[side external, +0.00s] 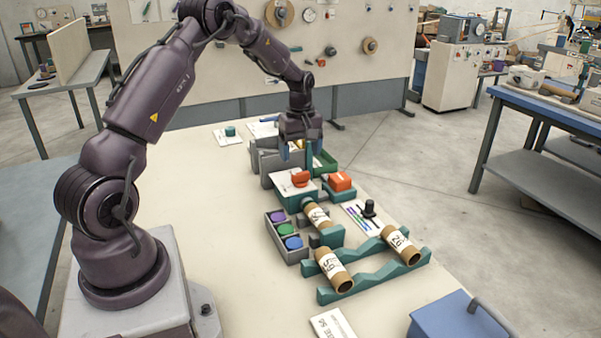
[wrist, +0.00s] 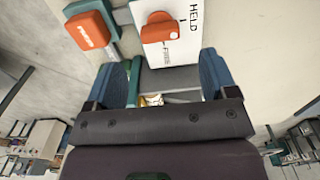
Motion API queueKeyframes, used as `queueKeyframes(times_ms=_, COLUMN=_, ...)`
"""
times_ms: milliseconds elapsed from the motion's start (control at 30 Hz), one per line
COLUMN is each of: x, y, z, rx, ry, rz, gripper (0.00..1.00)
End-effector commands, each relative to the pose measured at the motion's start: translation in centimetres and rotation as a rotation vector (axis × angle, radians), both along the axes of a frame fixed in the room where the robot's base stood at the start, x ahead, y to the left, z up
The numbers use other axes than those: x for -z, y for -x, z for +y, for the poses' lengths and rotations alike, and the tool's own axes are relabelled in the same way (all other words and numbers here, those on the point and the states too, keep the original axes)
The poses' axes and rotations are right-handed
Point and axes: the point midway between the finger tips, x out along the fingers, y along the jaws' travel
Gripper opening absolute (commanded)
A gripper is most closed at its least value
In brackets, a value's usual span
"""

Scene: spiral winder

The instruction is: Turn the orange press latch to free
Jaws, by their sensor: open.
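The orange press latch (side external: 301,179) sits on a white plate (side external: 287,188) on a teal block. In the wrist view the latch (wrist: 157,33) shows just beyond my fingers, and its plate (wrist: 186,50) carries the word HELD and a second word, apparently FREE. I cannot tell for certain which mark the latch points at. My gripper (side external: 301,150) hangs above and behind the latch, over the grey bins, pointing down. In the wrist view my gripper (wrist: 161,80) has its two blue fingers wide apart, with nothing held between them. It is apart from the latch.
An orange block (side external: 340,181) stands right beside the latch; it also shows in the wrist view (wrist: 91,31). Cardboard tubes (side external: 334,270) lie on teal cradles in front. A grey tray (side external: 273,236) holds coloured discs. The table's left part is clear.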

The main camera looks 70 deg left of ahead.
Motion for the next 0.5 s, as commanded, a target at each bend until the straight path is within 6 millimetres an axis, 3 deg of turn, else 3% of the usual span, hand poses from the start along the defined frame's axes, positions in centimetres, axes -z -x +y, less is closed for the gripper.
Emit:
queueKeyframes(times_ms=200, x=4.3, y=0.1, z=0.0, rx=0.0, ry=0.002, rz=0.002, gripper=0.79)
queueKeyframes(times_ms=500, x=6.7, y=0.0, z=0.0, rx=0.001, ry=-0.001, rz=-0.001, gripper=0.79)
